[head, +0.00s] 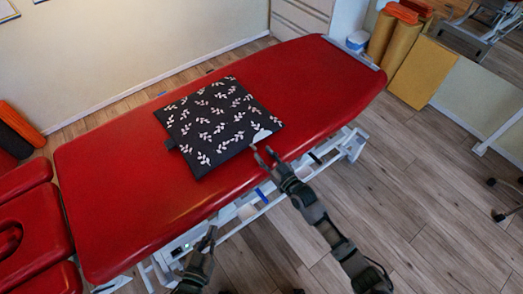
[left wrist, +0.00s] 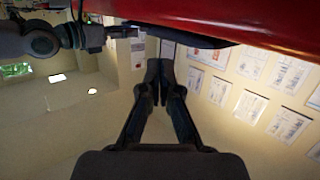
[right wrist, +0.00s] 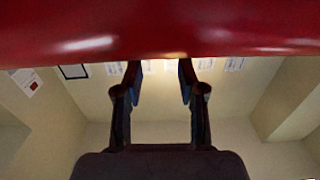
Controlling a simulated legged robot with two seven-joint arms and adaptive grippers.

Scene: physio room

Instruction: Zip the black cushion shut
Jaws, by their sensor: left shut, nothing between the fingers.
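The black cushion (head: 222,112) with white leaf sprigs lies flat on the red treatment table (head: 120,215). A small dark tab (head: 170,144) sticks out at its left edge, and a plain white patch (head: 261,136) shows near its right front corner. I cannot make out the zip. My right gripper (head: 264,154) is just in front of that corner; its fingers stand apart and empty in the right wrist view (right wrist: 160,75). I cannot tell whether it touches the cushion. My left gripper (head: 209,236) is lower, off the table's front edge, shut and empty in the left wrist view (left wrist: 158,72).
The table top around the cushion is clear. Its white metal frame (head: 345,146) shows below the front edge. Red padded sections (head: 30,230) stand at the left. Rolled mats (head: 390,40) and a yellow board (head: 422,72) are at the back right.

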